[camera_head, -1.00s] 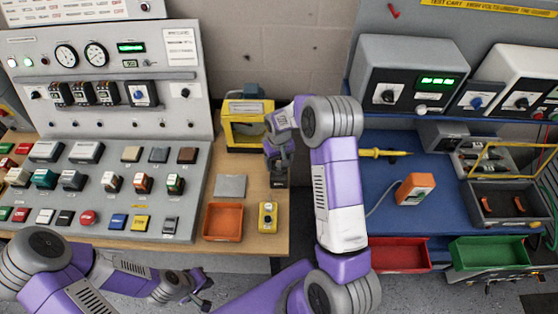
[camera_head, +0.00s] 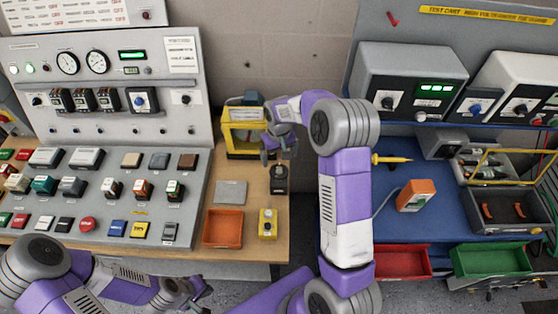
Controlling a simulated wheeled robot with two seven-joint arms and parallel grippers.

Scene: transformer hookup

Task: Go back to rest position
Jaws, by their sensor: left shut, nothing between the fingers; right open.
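My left gripper (camera_head: 186,294) is low in the head view, in front of the control panel's lower edge. It is shut with nothing visible in it. My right arm rises in the middle and bends left over the wooden bench. My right gripper (camera_head: 270,154) is at its end, in front of the yellow-framed box, and looks open and empty. Just below it a dark grey block (camera_head: 279,178) with a small upright part stands on the bench. It appears apart from the fingers.
The control panel (camera_head: 100,222) fills the left. An orange tray (camera_head: 222,229), a grey plate (camera_head: 231,192) and a yellow box (camera_head: 267,223) lie on the bench. On the right, a blue cart (camera_head: 385,222) holds an orange meter (camera_head: 415,195), a yellow probe (camera_head: 390,158) and red and green bins.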

